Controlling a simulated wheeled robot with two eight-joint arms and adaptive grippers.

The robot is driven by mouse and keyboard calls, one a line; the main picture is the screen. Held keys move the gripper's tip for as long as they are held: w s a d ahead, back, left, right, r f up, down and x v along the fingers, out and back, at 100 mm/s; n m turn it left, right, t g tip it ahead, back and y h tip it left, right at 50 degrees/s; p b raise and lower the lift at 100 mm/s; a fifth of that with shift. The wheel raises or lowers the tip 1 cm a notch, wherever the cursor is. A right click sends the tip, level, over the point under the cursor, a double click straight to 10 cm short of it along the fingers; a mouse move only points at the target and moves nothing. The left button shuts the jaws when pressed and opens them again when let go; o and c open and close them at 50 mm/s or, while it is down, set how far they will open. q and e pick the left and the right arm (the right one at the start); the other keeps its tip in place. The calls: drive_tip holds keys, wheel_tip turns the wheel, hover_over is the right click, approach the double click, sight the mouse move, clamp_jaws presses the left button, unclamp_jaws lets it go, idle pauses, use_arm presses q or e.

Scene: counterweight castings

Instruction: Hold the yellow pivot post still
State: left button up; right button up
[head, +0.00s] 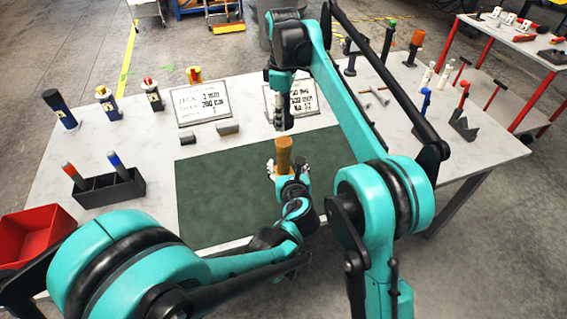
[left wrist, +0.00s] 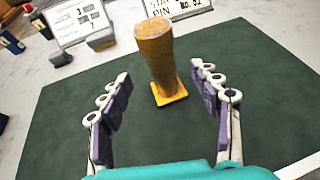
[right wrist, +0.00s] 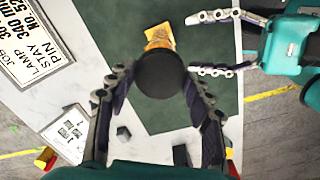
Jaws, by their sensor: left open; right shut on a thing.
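The yellow pivot post (head: 283,152) stands upright on the green mat. In the left wrist view the post (left wrist: 156,58) is a worn ochre cylinder on a square yellow base. My left gripper (head: 287,170) is open, low at the near side of the post. Its fingers spread to either side of the post with a gap on each side. My right gripper (head: 284,122) points down above the post. In the right wrist view it is shut on a dark round thing (right wrist: 160,74), which hides much of the post (right wrist: 160,34).
Two printed signs (head: 200,103) stand behind the mat, with small grey blocks (head: 228,129) in front. A black holder (head: 105,188) with red and blue handles and a red bin (head: 30,235) are at left. Several tools stand at right. The mat around the post is clear.

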use_arm(q)
drive_tip(key=x, duration=0.8)
drive_tip(key=shift+w+f, duration=0.15)
drive_tip(key=shift+w, duration=0.25)
clamp_jaws()
use_arm(e)
hover_over(283, 141)
drive_tip(key=shift+f, duration=2.5)
